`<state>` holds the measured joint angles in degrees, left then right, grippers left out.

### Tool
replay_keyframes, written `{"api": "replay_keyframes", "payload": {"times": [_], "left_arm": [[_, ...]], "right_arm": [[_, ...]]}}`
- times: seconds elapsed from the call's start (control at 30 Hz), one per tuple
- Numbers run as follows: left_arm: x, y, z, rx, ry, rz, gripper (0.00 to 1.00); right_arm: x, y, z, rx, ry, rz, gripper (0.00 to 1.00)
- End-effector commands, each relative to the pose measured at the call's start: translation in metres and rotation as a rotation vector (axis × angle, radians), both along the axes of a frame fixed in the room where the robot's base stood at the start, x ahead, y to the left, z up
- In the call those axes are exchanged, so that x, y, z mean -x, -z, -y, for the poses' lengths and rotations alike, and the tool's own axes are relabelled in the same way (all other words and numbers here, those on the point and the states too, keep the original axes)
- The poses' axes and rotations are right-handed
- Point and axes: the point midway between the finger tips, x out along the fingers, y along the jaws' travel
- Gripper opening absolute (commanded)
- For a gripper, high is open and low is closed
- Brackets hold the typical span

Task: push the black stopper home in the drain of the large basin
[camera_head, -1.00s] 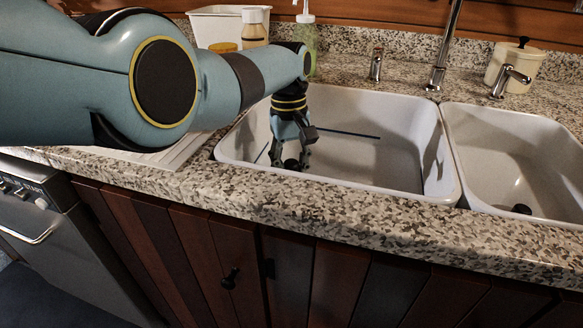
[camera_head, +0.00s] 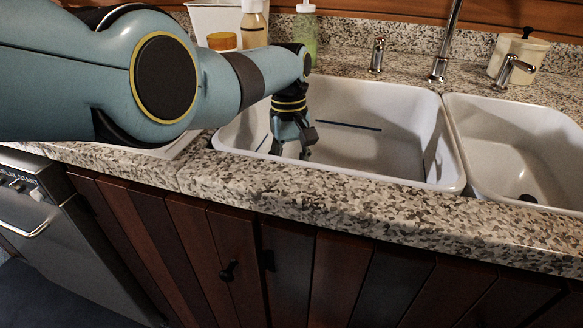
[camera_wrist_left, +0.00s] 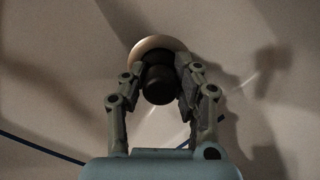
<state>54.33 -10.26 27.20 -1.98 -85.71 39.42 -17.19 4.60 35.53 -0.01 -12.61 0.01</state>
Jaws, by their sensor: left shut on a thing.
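The large basin (camera_head: 385,105) is the white left-hand sink. My left gripper (camera_head: 291,152) reaches down into its left part, with its fingertips partly hidden by the front rim. In the left wrist view the gripper (camera_wrist_left: 159,78) has a finger on each side of the black stopper (camera_wrist_left: 158,84) and is shut on it. The pale ring of the drain (camera_wrist_left: 150,43) shows behind the stopper, which covers part of it. I cannot tell how deep the stopper sits in the drain. The stopper is hidden in the head view. My right gripper is out of view.
The smaller basin (camera_head: 500,135) lies to the right with a dark drain. A dark blue strip (camera_head: 348,126) shows inside the large basin. The faucet (camera_head: 440,65), a handle (camera_head: 377,55) and a green bottle (camera_head: 305,32) stand behind. The front granite edge (camera_head: 330,195) borders the basin.

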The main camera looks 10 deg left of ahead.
Motion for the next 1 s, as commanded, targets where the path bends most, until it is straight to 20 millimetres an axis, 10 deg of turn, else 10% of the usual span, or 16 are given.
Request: {"api": "replay_keyframes", "payload": {"times": [0.17, 0.2, 0.37, 0.77, 1.0], "left_arm": [[0.0, 0.005, 0.0, 0.0, 0.0, 0.0, 0.0], [0.0, 0.004, 0.0, 0.0, 0.0, 0.0, 0.34], [0.0, 0.004, 0.0, 0.0, 0.0, 0.0, 0.55], [-0.002, -0.004, 0.0, 0.0, 0.0, 0.001, 0.56], [-0.007, -0.049, -0.003, 0.001, 0.0, 0.005, 0.56]], "right_arm": [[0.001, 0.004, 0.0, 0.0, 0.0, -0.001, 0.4], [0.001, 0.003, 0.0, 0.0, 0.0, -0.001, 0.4], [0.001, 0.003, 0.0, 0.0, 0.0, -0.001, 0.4], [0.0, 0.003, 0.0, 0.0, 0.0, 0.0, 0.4], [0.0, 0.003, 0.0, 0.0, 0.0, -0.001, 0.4]]}}
